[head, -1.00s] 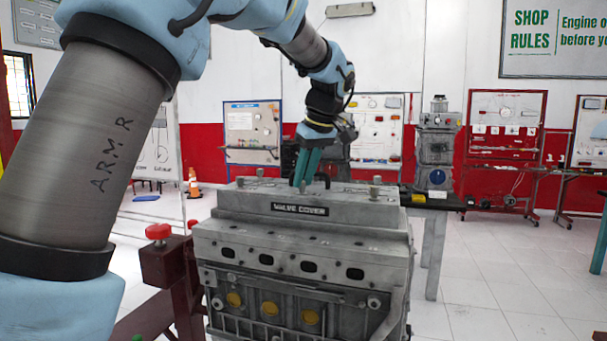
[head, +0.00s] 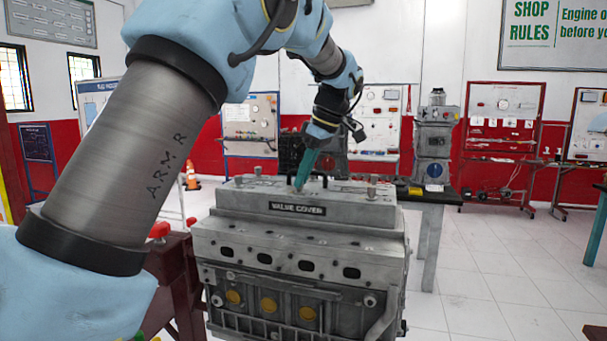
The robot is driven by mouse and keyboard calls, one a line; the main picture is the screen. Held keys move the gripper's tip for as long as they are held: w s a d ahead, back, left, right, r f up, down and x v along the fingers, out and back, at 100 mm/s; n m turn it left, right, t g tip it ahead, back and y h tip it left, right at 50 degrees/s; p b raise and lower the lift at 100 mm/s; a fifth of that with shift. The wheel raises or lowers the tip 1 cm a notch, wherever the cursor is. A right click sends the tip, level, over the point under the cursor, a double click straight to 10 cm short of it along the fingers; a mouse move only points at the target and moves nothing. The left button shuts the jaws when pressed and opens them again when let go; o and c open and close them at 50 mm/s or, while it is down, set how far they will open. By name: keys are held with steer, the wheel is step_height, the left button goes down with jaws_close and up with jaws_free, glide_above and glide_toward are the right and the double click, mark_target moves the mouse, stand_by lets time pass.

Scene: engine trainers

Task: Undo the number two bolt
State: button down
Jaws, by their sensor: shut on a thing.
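The grey valve cover (head: 240,201) sits on top of the engine block (head: 240,243), with its dark name plate (head: 297,208) facing me. My gripper (head: 299,184) points down at the top of the cover, near its middle, with its teal fingers close together. It is shut on a bolt at the cover's top; the fingers hide most of that bolt. Other bolts stand at the left front (head: 239,182), the left back (head: 258,171) and the right (head: 371,180). I cannot read any bolt numbers from here.
A dark handle (head: 322,178) stands on the cover just right of my fingers. A red stand (head: 172,270) with red knobs holds the engine at the left.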

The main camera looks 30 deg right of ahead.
steer(key=c, duration=0.7)
jaws_free()
steer(key=shift+c, duration=0.2)
steer(key=b+v, duration=0.1)
steer(key=v, duration=0.9)
steer(key=shift+s+r, duration=0.15)
steer(key=shift+r, duration=0.2)
steer(key=shift+s, duration=0.1)
